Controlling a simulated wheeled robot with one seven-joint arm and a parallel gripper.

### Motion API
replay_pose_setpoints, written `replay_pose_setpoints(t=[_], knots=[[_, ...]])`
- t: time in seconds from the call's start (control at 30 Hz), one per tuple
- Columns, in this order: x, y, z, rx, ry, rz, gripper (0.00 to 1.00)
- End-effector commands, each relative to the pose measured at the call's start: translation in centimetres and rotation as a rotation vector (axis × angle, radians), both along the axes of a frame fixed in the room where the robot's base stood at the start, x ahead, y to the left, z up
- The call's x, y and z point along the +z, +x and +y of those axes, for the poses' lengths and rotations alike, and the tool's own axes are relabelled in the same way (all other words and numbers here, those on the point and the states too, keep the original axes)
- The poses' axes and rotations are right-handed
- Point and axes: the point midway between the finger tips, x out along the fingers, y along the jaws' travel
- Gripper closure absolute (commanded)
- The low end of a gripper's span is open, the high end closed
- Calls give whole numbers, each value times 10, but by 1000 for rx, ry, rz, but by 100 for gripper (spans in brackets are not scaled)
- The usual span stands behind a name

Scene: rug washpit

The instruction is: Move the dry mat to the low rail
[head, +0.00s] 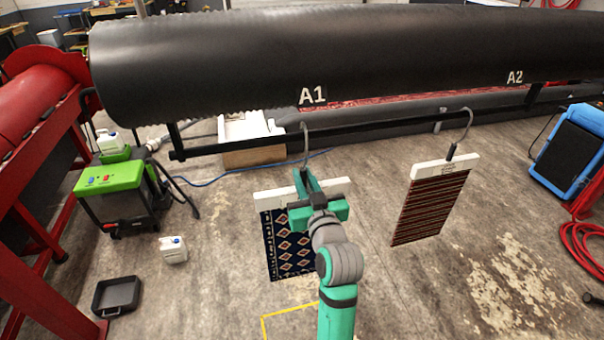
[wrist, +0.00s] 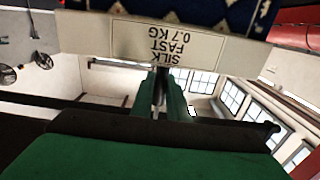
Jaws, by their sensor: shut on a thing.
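A dark blue mat with pale diamonds (head: 288,248) hangs from a white bar (head: 272,200) under mark A1. In the wrist view this bar (wrist: 125,40) reads "SILK FAST 0.7 KG", upside down. My gripper (head: 304,180) is shut on the dark stem above this bar. The stem's grey hook (head: 304,135) reaches up to a dark rail (head: 250,143) below the big black roller; I cannot tell if it bears on it. A red-brown striped mat (head: 430,208) hangs from another white bar (head: 445,166) under A2, its label too small to read. Neither mat shows clearly as dry.
The black roller (head: 220,60) spans the back. A green-topped machine (head: 115,190), a white jug (head: 173,250) and a black tray (head: 117,296) stand left. A blue-framed panel (head: 570,145) and red hose (head: 580,250) are right. Floor between the mats is clear.

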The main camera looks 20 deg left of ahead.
Motion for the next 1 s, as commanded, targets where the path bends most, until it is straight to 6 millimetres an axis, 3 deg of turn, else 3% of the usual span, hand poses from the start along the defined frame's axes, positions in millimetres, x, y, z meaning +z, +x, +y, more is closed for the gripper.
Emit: replay_pose_setpoints(t=[1.0], knots=[[0,-50,-36,-3,1,-1,100]])
